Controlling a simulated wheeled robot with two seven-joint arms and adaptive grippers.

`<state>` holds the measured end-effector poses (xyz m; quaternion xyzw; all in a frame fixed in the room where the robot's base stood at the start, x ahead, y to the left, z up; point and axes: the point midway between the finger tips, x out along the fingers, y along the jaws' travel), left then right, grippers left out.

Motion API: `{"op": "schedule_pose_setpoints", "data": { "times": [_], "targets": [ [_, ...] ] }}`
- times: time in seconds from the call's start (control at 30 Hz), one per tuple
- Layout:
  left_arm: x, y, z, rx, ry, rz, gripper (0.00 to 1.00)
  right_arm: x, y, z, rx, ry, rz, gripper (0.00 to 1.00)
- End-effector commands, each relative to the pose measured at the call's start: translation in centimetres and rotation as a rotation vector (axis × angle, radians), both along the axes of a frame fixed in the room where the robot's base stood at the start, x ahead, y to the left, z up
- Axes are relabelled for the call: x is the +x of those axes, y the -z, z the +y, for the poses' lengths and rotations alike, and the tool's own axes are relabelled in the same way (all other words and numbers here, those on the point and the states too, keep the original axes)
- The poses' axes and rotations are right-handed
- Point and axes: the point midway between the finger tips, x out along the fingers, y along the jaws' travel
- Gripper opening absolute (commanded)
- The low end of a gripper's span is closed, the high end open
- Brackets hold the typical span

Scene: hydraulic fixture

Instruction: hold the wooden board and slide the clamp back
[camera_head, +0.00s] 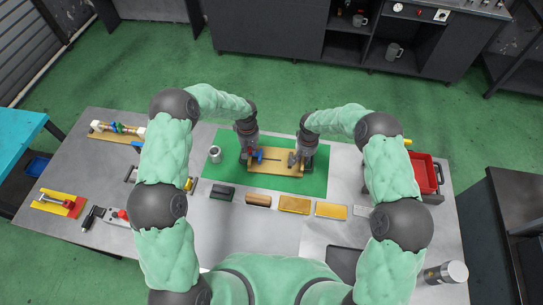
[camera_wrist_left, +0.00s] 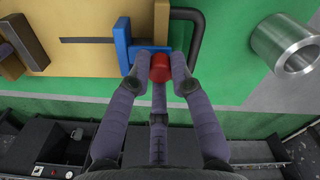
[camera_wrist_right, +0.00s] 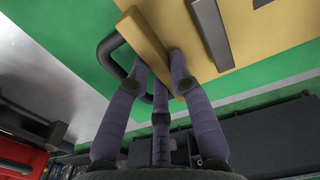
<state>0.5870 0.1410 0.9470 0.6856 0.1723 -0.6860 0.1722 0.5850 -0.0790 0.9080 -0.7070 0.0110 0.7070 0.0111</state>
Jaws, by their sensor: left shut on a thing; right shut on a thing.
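The wooden board (camera_head: 275,169) lies on the green mat (camera_head: 318,178); its yellow-tan surface fills much of the left wrist view (camera_wrist_left: 85,85). The blue clamp (camera_head: 263,155) is near its left part and shows in the left wrist view (camera_wrist_left: 124,45) with a red knob (camera_wrist_left: 186,66). My right gripper (camera_wrist_right: 162,68) is shut on the upright wooden end block (camera_wrist_right: 150,42) of the board, on the board's right side in the head view.
A metal cylinder (camera_head: 215,154) stands left of the board. Several blocks, including a yellow one (camera_head: 294,205), lie in a row on the robot's side of it. A red bin (camera_head: 424,173) is at the right. Dark bent handles (camera_wrist_left: 192,14) are close to both grippers.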

Motion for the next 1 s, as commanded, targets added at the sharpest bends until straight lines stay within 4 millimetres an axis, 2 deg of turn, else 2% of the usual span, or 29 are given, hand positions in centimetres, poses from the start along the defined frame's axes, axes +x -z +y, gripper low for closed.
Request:
{"op": "schedule_pose_setpoints", "data": {
  "times": [0.1,0.13,0.2,0.23,0.53,0.67,0.77,1.0],
  "targets": [
    [0.1,-0.1,0.3,0.001,-0.002,-0.002,0.00,0.0,0.0,-0.1,-0.001,0.000,0.001,0.00],
    [0.1,-0.1,0.3,0.001,-0.002,-0.002,0.28,0.0,0.0,-0.1,-0.001,0.000,0.001,0.00],
    [0.1,-0.1,0.3,0.000,-0.002,-0.002,0.47,0.0,0.0,-0.1,-0.001,0.000,0.001,0.00],
    [0.1,-0.1,0.2,0.001,-0.001,-0.002,0.50,0.0,0.0,-0.1,-0.001,0.000,0.001,0.00],
    [0.0,-0.1,0.2,0.000,-0.001,-0.001,0.50,0.0,0.0,0.0,-0.001,0.000,0.001,0.00],
    [0.1,-0.8,0.2,0.000,0.000,-0.002,0.50,0.0,0.0,0.0,-0.001,-0.001,0.001,0.00],
    [0.2,-2.2,0.2,0.001,-0.001,-0.004,0.50,0.0,0.0,0.0,0.000,-0.001,0.001,0.00],
    [0.2,-6.9,0.2,0.000,-0.001,-0.004,0.50,0.0,0.0,0.0,0.000,-0.001,0.001,0.00]
  ]
}}
